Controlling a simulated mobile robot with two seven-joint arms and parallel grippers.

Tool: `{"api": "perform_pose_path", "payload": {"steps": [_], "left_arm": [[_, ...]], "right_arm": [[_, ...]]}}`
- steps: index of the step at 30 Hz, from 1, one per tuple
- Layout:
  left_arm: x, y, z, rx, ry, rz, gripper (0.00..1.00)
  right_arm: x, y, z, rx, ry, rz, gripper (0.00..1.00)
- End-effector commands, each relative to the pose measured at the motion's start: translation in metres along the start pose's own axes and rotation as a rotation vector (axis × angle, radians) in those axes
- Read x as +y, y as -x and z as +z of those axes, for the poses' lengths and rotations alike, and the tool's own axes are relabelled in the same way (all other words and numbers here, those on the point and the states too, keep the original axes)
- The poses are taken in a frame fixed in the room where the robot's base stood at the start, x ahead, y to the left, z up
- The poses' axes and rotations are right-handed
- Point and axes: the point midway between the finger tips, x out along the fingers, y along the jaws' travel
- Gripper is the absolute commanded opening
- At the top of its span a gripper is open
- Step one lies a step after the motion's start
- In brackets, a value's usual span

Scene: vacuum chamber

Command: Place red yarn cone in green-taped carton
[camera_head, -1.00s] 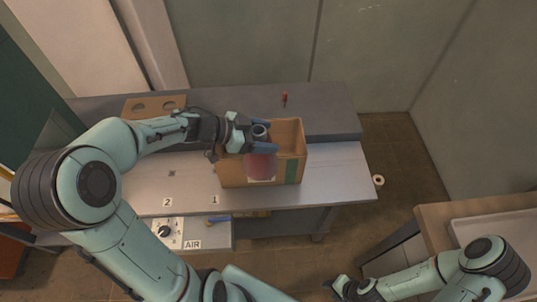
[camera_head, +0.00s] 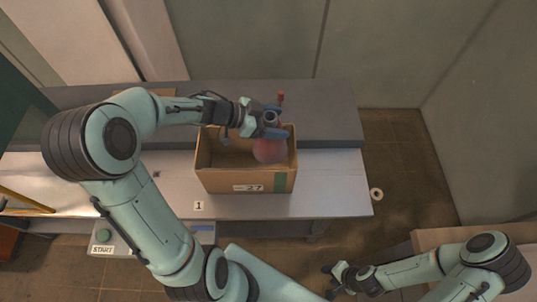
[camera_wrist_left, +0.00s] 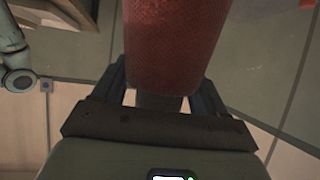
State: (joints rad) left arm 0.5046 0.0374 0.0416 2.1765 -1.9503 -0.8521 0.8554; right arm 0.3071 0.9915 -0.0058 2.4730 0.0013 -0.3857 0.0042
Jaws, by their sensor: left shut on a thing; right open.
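The red yarn cone (camera_head: 269,151) is held by my left gripper (camera_head: 270,124), which is shut on its upper end. The cone hangs over the right part of the carton's opening in the head view. It also fills the upper middle of the left wrist view (camera_wrist_left: 175,45). The green-taped carton (camera_head: 225,180) stands open on the bench, with a green tape strip (camera_head: 281,182) on its front right and a label marked 27. Whether the cone's lower end is below the rim is hard to tell. My right gripper (camera_head: 334,280) is open at the lower right, away from the bench.
The metal bench (camera_head: 335,185) has free room right of the carton. A grey raised ledge (camera_head: 325,125) runs behind it, with a small red object (camera_head: 281,97) on it. A tape roll (camera_head: 376,194) lies on the floor. Another table (camera_head: 440,237) is at the lower right.

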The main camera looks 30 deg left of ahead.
Motion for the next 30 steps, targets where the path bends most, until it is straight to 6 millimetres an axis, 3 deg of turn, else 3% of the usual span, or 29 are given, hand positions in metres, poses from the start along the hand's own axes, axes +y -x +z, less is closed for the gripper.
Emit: {"api": "perform_pose_path", "payload": {"steps": [1, 9, 20, 27, 30], "left_arm": [[0.003, -0.008, 0.021, -0.006, 0.010, 0.005, 0.01], [0.002, -0.041, 0.079, -0.003, 0.006, 0.003, 0.01], [0.000, -0.056, 0.105, -0.001, 0.001, 0.000, 0.01], [0.001, -0.073, 0.135, 0.000, 0.002, 0.001, 0.01], [0.000, -0.073, 0.136, 0.001, 0.000, 0.000, 0.01]], "right_arm": [[0.007, -0.011, 0.009, -0.012, -0.005, 0.004, 0.43], [0.022, -0.035, 0.026, -0.034, -0.012, 0.012, 0.43], [0.027, -0.045, 0.030, -0.040, -0.014, 0.014, 0.43], [0.033, -0.056, 0.036, -0.047, -0.017, 0.016, 0.43], [0.032, -0.056, 0.036, -0.047, -0.017, 0.016, 0.43]]}}
